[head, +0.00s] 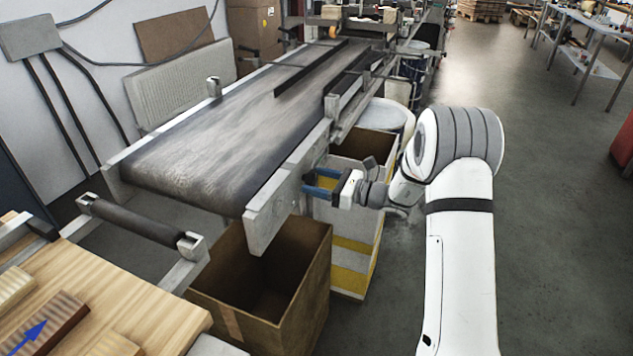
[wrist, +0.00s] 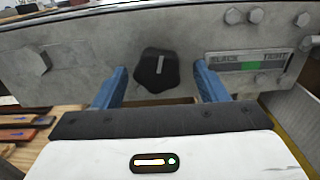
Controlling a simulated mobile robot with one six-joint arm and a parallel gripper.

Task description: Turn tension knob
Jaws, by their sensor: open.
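The tension knob (wrist: 157,70) is black and lobed, with a pale line pointing about straight up, on the grey side plate of the conveyor in the wrist view. To its right is a gauge (wrist: 248,62) marked SLACK and TIGHT with a green middle zone. My gripper (wrist: 160,88) is open, with one blue finger on each side of the knob and a gap to each. Whether the fingertips reach the plate is unclear. In the head view my gripper (head: 312,184) is beside the conveyor (head: 220,130) near its front end; the knob is hidden there.
An open cardboard box (head: 265,280) stands below the conveyor's front end. A box with yellow bands (head: 350,250) is under my gripper. A wooden table (head: 150,305) with wood pieces is at the lower left.

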